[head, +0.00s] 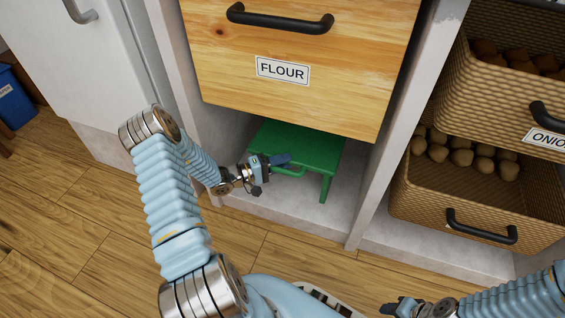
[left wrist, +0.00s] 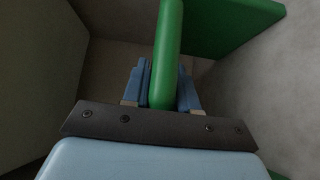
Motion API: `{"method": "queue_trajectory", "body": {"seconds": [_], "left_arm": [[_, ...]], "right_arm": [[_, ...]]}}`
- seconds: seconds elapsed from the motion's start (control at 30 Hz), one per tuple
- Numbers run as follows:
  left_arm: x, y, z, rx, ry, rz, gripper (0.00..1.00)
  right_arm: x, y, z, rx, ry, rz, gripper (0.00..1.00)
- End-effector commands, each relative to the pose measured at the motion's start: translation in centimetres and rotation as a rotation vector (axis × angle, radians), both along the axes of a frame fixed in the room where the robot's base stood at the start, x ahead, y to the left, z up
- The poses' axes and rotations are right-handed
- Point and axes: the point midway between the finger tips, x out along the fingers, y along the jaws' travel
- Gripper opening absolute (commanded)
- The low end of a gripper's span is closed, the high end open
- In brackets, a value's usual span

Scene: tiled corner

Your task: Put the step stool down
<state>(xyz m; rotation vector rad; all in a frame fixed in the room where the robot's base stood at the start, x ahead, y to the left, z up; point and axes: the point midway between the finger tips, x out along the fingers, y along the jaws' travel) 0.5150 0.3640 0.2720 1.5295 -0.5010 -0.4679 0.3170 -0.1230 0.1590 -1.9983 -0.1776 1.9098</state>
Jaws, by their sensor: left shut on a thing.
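The green step stool (head: 307,148) is in the open recess under the flour drawer, with its top partly hidden beneath the drawer front. One leg shows at its front right, near the recess floor; I cannot tell if it touches. My left gripper (head: 283,166) is shut on the stool's handle at its front left. In the left wrist view the green handle (left wrist: 168,50) runs between the two blue fingers (left wrist: 163,88), with the stool's top (left wrist: 225,25) behind it. My right gripper (head: 391,307) is at the bottom edge, apart from the stool; its fingers are too small to read.
The wooden flour drawer (head: 290,100) hangs above the stool. A grey upright panel (head: 385,140) stands to the right, with wicker baskets (head: 425,195) of round produce beyond it. A white door (head: 85,75) and a blue bin (head: 14,100) are at left. Wood floor (head: 80,240) lies clear in front.

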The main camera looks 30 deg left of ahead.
Motion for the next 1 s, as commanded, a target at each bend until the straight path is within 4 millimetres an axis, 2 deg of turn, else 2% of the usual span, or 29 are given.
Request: {"method": "queue_trajectory", "body": {"seconds": [0.03, 0.2, 0.57, 0.67, 1.0], "left_arm": [[0.0, 0.0, -0.2, 0.0, 0.0, 0.0, 0.29], [0.0, 0.0, -0.1, 0.0, 0.0, 0.0, 0.53], [-0.4, 0.3, 0.1, 0.001, 0.001, 0.001, 0.53], [-1.7, 1.3, 0.1, 0.0, 0.002, 0.004, 0.53], [-7.8, 5.6, 0.0, 0.001, 0.002, 0.003, 0.53]], "right_arm": [[0.0, 0.0, -0.2, 0.0, 0.0, 0.0, 0.43], [0.0, 0.0, -0.1, 0.0, 0.0, 0.0, 0.43], [0.0, 0.0, 0.2, 0.0, 0.0, 0.0, 0.43], [0.0, 0.0, 0.3, 0.0, 0.001, 0.0, 0.43], [0.0, 0.0, 0.8, 0.0, 0.002, 0.001, 0.43]]}}
